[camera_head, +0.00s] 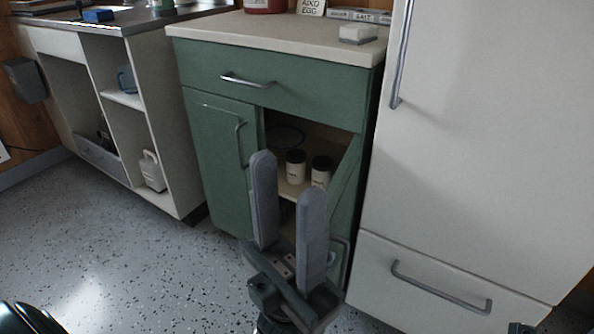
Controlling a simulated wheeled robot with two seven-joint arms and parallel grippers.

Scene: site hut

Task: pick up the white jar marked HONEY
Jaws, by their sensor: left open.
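Two small white jars with dark lids stand on a shelf inside the green cabinet, a left jar (295,168) and a right jar (320,176). Their labels are too small to read, so I cannot tell which is marked HONEY. My left gripper (288,176) is open and empty in front of the cabinet opening, fingers pointing up in the picture. Its fingers cover part of the shelf and come close to the jars in the picture. The cabinet's right door (345,188) stands open.
The cabinet's left door (217,165) and top drawer (270,82) are shut. A tall white unit (470,140) stands close on the right. An open shelf unit with a white jug (152,171) is at left. The speckled floor (120,250) at left is clear.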

